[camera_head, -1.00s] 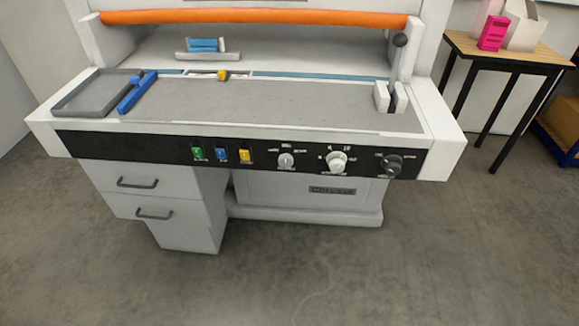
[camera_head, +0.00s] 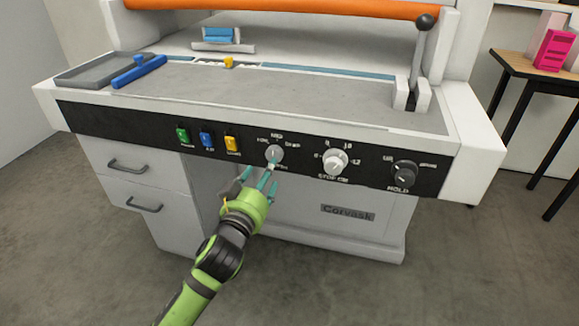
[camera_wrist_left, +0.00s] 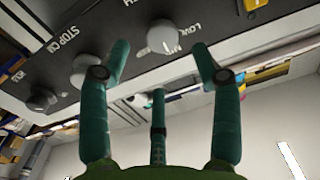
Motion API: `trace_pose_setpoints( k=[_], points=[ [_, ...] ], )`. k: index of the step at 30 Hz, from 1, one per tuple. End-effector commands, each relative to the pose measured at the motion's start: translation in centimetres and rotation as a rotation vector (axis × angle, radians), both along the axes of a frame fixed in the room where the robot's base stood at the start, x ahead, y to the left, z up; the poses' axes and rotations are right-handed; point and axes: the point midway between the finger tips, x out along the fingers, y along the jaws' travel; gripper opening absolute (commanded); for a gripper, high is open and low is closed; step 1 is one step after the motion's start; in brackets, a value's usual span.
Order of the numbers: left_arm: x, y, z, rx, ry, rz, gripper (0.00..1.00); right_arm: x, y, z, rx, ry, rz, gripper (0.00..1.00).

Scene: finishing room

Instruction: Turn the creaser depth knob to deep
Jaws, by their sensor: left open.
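The creaser depth knob (camera_head: 274,154) is a small round grey-white knob on the machine's black front panel, with LOW, MID and DEEP lettering around it. In the left wrist view the knob (camera_wrist_left: 161,36) lies beyond and between the fingertips, with a light mark that seems to face the MID lettering. My left gripper (camera_head: 262,181) has teal fingers spread open and empty, just below and in front of the knob. A gap to the knob seems to remain, but contact is hard to judge. My right gripper is not in view.
To the knob's right are a white dial (camera_head: 335,162) marked STOP CM and a black knob (camera_head: 405,172) marked HOLD. Drawers (camera_head: 130,165) sit lower left. Floor in front is clear.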

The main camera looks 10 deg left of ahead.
Motion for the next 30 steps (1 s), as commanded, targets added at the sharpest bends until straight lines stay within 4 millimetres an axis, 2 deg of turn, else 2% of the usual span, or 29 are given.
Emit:
trace_pose_setpoints(
  k=[6, 12, 23, 24, 28, 30],
  points=[
    [3.3, -0.1, 0.1, 0.003, -0.002, -0.001, 0.64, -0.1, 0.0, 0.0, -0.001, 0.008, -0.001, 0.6],
    [5.8, -0.2, 0.0, 0.003, 0.001, -0.001, 0.64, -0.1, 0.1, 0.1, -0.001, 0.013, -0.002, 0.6],
    [6.6, -0.3, 0.0, 0.001, 0.002, -0.002, 0.64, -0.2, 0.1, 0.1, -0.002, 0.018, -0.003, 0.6],
    [6.5, -0.3, 0.0, 0.001, 0.002, -0.002, 0.6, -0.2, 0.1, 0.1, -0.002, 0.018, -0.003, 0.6],
    [6.5, -0.3, 0.0, 0.002, 0.002, -0.002, 0.08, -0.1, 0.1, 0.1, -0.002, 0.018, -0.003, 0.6],
    [6.5, -0.3, -0.1, 0.002, 0.003, -0.002, 0.07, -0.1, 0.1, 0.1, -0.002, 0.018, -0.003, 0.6]
  ],
)
